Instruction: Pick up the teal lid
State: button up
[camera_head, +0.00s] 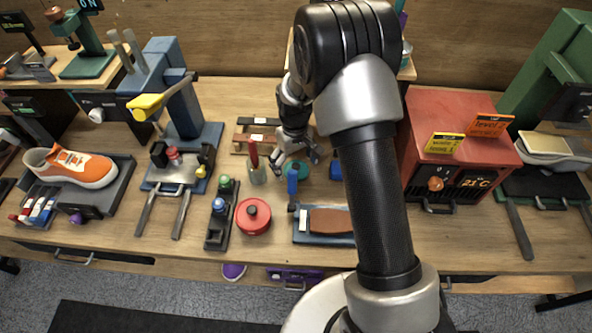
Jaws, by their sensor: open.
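A small round teal piece, which looks like the teal lid (301,170), lies on the wooden bench near the middle of the head view. My gripper (294,162) points down just above or at it, with fingers spread to either side. The gripper and a blue upright handle in front partly hide the teal piece. I cannot tell whether the fingers touch it. Nothing shows held between them.
A cup with a red-handled tool (256,173) stands close left of my gripper. A red round pot (253,216) and a blue tray with a brown pad (328,224) are in front. A red heater box (455,145) stands right. A wooden rack (241,137) is behind left.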

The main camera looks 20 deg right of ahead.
jog(key=shift+c, duration=0.4)
jog(key=c, duration=0.8)
jog(key=shift+s, duration=0.1)
jog(key=shift+c, duration=1.3)
